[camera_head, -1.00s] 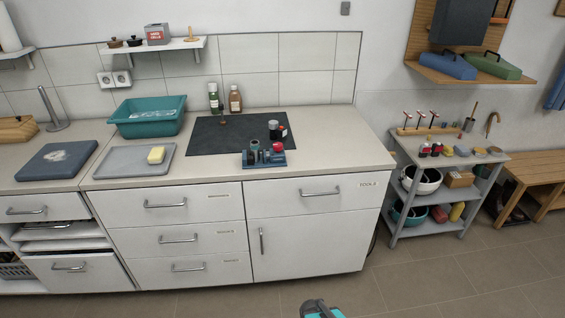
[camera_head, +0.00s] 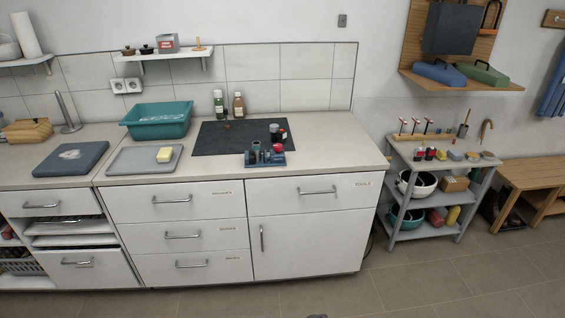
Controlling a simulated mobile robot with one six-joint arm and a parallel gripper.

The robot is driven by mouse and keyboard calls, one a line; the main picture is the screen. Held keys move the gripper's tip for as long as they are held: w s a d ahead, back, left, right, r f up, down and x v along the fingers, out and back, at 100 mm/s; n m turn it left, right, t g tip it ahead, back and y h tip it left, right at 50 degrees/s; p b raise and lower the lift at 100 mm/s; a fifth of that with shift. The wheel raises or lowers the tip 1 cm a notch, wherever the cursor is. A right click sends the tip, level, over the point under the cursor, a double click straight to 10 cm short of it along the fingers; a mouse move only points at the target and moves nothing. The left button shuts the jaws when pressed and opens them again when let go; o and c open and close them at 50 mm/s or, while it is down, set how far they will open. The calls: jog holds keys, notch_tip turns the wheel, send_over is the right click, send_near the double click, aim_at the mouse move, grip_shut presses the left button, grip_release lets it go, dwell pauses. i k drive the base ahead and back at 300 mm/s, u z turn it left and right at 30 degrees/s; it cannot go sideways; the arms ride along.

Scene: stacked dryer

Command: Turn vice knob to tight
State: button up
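A small blue-grey vice (camera_head: 264,158) stands at the front edge of the counter, on the front right of a dark mat. A red knob (camera_head: 277,148) shows at its right side. How tight the knob is cannot be told at this distance. Only a tiny dark tip, perhaps part of my arm, shows at the bottom edge of the picture. My gripper is not clearly in view, and nothing touches the vice.
A dark mat (camera_head: 217,138) lies behind the vice, with a dark can (camera_head: 277,133) on it. A teal basin (camera_head: 158,119) and a grey tray (camera_head: 128,160) are to the left. A grey shelf cart (camera_head: 404,159) stands right. The floor in front is clear.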

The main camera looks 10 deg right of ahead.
aim_at(278, 147)
jog(key=z, duration=0.15)
jog(key=k, duration=0.1)
jog(key=u, duration=0.45)
jog(key=i, duration=0.9)
jog(key=u, duration=0.9)
